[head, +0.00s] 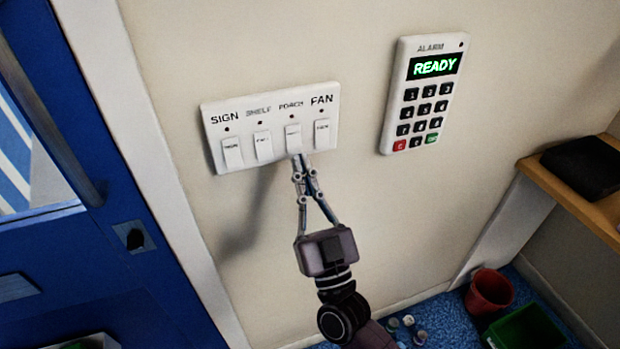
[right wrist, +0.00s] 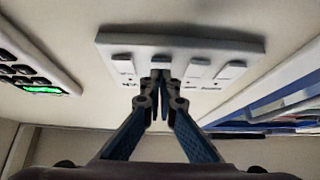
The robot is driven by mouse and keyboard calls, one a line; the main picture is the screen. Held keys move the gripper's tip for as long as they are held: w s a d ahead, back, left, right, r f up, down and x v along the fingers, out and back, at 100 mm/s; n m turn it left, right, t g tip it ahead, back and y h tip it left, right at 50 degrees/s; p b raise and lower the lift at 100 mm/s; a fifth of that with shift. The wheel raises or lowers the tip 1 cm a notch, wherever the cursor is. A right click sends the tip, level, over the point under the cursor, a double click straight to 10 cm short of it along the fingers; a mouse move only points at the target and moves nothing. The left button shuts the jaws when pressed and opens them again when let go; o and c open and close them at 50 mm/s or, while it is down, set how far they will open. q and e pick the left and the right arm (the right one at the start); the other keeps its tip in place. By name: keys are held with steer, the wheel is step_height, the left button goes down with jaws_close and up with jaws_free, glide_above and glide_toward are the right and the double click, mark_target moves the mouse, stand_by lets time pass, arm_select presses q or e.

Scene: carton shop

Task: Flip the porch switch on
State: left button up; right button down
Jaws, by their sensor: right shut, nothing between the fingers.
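A white switch plate (head: 270,127) with switches labelled SIGN, SHELF, PORCH and FAN is on the wall. It also shows in the right wrist view (right wrist: 225,48). The porch switch (head: 293,138) is the third from the left in the head view. My right gripper (head: 303,160) is shut and empty, its fingertips at the lower edge of the porch switch. In the right wrist view the fingertips (right wrist: 161,80) overlap the lower end of one switch. I cannot tell whether they touch it. My left gripper is not in view.
An alarm keypad (head: 424,94) reading READY is on the wall to the right. A blue door (head: 120,215) stands at the left. A wooden shelf (head: 565,198) with a black item, a red bin (head: 489,291) and a green bin (head: 524,328) are at the right.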

steer(key=shift+w+a, duration=0.1)
steer(key=shift+w, duration=0.25)
